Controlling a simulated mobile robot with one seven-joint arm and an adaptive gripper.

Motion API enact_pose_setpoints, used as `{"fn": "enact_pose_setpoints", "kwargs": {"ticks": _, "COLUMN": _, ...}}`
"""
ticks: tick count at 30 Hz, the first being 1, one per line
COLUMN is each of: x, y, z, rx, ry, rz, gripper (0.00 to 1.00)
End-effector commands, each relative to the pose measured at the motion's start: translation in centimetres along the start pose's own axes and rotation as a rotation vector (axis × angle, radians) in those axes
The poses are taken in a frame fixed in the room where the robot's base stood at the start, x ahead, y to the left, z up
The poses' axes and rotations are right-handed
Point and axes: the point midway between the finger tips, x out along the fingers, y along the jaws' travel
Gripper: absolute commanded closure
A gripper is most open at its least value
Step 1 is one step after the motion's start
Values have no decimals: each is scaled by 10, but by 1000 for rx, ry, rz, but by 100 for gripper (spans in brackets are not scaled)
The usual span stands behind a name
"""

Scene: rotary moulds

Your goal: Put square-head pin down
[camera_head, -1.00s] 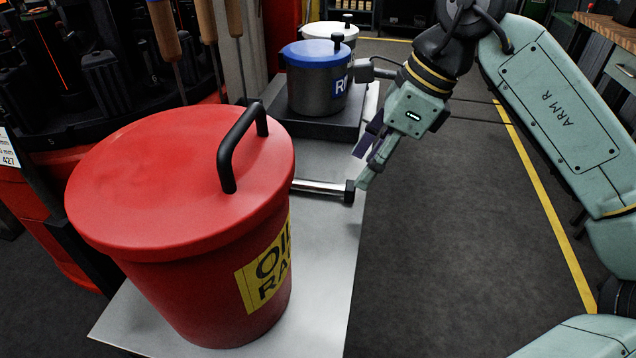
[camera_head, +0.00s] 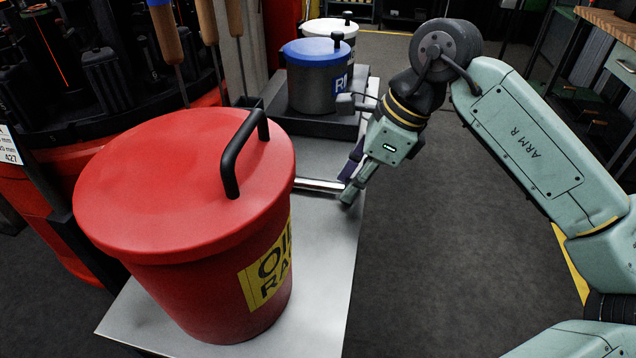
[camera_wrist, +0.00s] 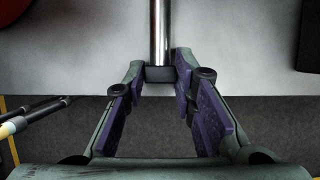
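The square-head pin (camera_head: 318,184) is a shiny metal rod with a dark square head. In the head view it lies low over the grey metal top, close to its right edge, with its left end hidden behind the red bin. My gripper (camera_head: 344,190) is at the head end and hides the head there. In the wrist view the rod (camera_wrist: 160,32) runs straight away from me, and its head (camera_wrist: 160,74) sits between the fingertips (camera_wrist: 160,68). Both tips appear to touch its sides, so my gripper looks shut on it.
A red lidded bin (camera_head: 185,190) with a black handle stands left on the grey metal top (camera_head: 320,255). Behind the pin, a blue-lidded pot (camera_head: 314,82) and a white-lidded pot (camera_head: 330,30) stand on a dark tray. Open floor (camera_head: 440,250) lies to the right.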

Motion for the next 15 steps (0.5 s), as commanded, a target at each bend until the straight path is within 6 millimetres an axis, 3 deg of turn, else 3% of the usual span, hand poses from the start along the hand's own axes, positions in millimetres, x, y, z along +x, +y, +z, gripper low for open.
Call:
{"fn": "enact_pose_setpoints", "kwargs": {"ticks": 10, "x": 0, "y": 0, "z": 0, "rx": 0, "ry": 0, "rz": 0, "gripper": 100}}
{"fn": "enact_pose_setpoints", "kwargs": {"ticks": 15, "x": 0, "y": 0, "z": 0, "rx": 0, "ry": 0, "rz": 0, "gripper": 100}}
